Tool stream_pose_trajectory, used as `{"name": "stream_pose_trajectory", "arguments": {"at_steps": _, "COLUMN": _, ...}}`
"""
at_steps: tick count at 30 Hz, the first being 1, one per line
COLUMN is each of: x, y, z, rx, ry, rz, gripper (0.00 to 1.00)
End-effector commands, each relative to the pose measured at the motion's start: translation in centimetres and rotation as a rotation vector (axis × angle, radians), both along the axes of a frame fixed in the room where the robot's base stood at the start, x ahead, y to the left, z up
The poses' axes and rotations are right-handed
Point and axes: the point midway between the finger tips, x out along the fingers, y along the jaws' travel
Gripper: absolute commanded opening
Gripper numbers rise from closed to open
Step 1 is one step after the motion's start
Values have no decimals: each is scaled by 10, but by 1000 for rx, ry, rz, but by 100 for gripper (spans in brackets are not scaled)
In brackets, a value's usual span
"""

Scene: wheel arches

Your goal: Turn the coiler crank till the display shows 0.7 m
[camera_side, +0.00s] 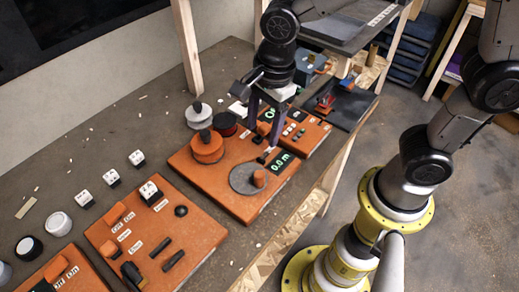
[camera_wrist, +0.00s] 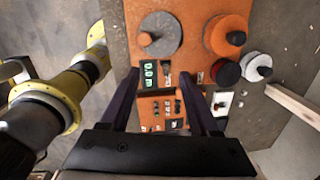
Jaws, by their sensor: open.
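The coiler is an orange board (camera_side: 229,200) on the bench. Its crank is a grey disc (camera_side: 247,178) with an orange knob (camera_side: 259,177), which sits on the disc's right side in the side view. The black display (camera_side: 284,162) beside it reads 0.0 m in green. An orange spool (camera_side: 207,148) stands at the board's back. My gripper (camera_side: 262,135) is open and empty, above the board's far end and away from the knob.
Another orange panel (camera_side: 303,133) with buttons and a green display stands behind the coiler. White (camera_side: 199,116) and dark red (camera_side: 225,124) spools stand beside the orange one. A switch panel (camera_side: 150,235) lies in front. A wooden post (camera_side: 187,45) rises at the back.

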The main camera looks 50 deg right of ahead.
Motion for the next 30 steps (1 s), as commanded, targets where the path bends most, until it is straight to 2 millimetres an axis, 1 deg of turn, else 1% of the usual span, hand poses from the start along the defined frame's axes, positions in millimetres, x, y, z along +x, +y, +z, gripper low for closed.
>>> {"name": "stream_pose_trajectory", "arguments": {"at_steps": 1, "x": -2, "y": 12, "z": -15, "rx": -18, "ry": 39, "rz": 39, "gripper": 62}}
{"name": "stream_pose_trajectory", "arguments": {"at_steps": 3, "x": -7, "y": 23, "z": -28, "rx": -37, "ry": 74, "rz": 77, "gripper": 62}}
{"name": "stream_pose_trajectory", "arguments": {"at_steps": 7, "x": -15, "y": 32, "z": -41, "rx": -54, "ry": 105, "rz": 115, "gripper": 62}}
{"name": "stream_pose_trajectory", "arguments": {"at_steps": 11, "x": -16, "y": 32, "z": -52, "rx": -56, "ry": 106, "rz": 120, "gripper": 62}}
{"name": "stream_pose_trajectory", "arguments": {"at_steps": 18, "x": -16, "y": 32, "z": -93, "rx": -56, "ry": 107, "rz": 119, "gripper": 62}}
{"name": "stream_pose_trajectory", "arguments": {"at_steps": 21, "x": -16, "y": 32, "z": -107, "rx": -55, "ry": 105, "rz": 119, "gripper": 62}}
{"name": "stream_pose_trajectory", "arguments": {"at_steps": 25, "x": -16, "y": 32, "z": -118, "rx": -55, "ry": 104, "rz": 119, "gripper": 62}}
{"name": "stream_pose_trajectory", "arguments": {"at_steps": 30, "x": -15, "y": 32, "z": -123, "rx": -53, "ry": 101, "rz": 119, "gripper": 62}}
